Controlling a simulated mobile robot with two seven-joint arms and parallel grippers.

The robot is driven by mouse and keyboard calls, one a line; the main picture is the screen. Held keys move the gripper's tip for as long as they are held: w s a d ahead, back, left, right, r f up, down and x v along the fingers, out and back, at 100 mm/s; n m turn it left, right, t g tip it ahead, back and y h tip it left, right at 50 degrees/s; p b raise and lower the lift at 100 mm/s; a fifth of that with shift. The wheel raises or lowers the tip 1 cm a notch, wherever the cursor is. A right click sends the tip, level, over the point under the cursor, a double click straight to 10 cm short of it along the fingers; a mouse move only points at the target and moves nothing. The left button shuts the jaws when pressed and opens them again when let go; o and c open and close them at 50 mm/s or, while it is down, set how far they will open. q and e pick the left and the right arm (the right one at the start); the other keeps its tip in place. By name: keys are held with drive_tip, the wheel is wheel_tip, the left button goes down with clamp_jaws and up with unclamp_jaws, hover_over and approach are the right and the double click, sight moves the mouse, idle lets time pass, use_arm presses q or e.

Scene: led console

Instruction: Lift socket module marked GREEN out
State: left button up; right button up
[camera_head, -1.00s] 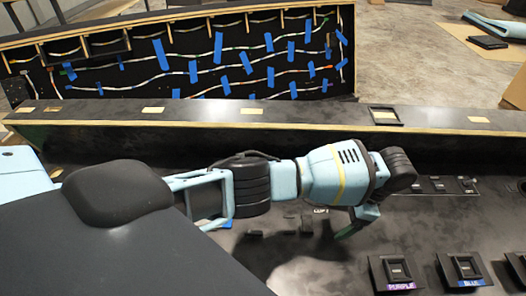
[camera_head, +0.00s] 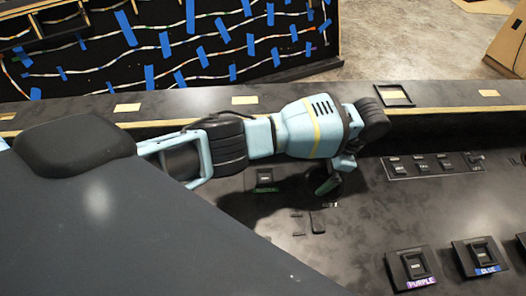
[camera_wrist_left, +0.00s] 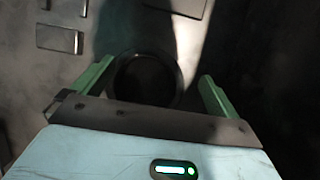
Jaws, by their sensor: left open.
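A small black socket module with a green label (camera_head: 265,181) sits on the dark console panel, just below my left forearm in the head view. The label is too small to read surely. My left gripper (camera_head: 330,184) hangs over the panel to the right of that module, apart from it. In the left wrist view my left gripper (camera_wrist_left: 154,85) has its green fingers spread wide and holds nothing. A dark round ring (camera_wrist_left: 146,80) shows between and beyond the fingers. The green-labelled module cannot be made out in the wrist view. My right gripper is not in view.
Modules labelled PURPLE (camera_head: 411,268) and BLUE (camera_head: 480,257) stand at the lower right. A row of small switches (camera_head: 433,164) lies right of my gripper. A raised ledge (camera_head: 70,110) runs behind, with a wired board with blue tape (camera_head: 200,45) beyond it.

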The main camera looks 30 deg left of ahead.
sight(268, 178)
use_arm(q)
drive_tip(key=s+a, duration=0.1)
drive_tip(key=s+a+p, duration=0.1)
drive_tip(key=a, duration=0.1)
drive_tip(key=s+a+p, duration=0.1)
drive_tip(key=a, duration=0.1)
drive_tip(key=shift+s+r, duration=0.2)
drive_tip(key=shift+s, duration=0.05)
drive_tip(key=shift+s+a+f, duration=0.1)
drive_tip(key=shift+s+a, duration=0.1)
drive_tip(key=shift+f, duration=0.1)
drive_tip(key=s+a+p, duration=0.1)
drive_tip(key=a, duration=0.1)
drive_tip(key=s+a, duration=0.2)
drive_tip(key=shift+s+a+f+p, duration=0.15)
drive_tip(key=shift+a+f+p, duration=0.05)
drive_tip(key=shift+p, duration=0.2)
drive_tip(key=shift+f, duration=0.35)
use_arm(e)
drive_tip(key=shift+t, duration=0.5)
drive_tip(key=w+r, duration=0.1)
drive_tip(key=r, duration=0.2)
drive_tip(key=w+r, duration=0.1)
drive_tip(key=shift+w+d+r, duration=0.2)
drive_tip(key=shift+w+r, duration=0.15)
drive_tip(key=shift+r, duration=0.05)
use_arm(q)
drive_tip(key=shift+c, duration=0.2)
drive_tip(key=c, duration=1)
drive_tip(key=shift+c, duration=0.2)
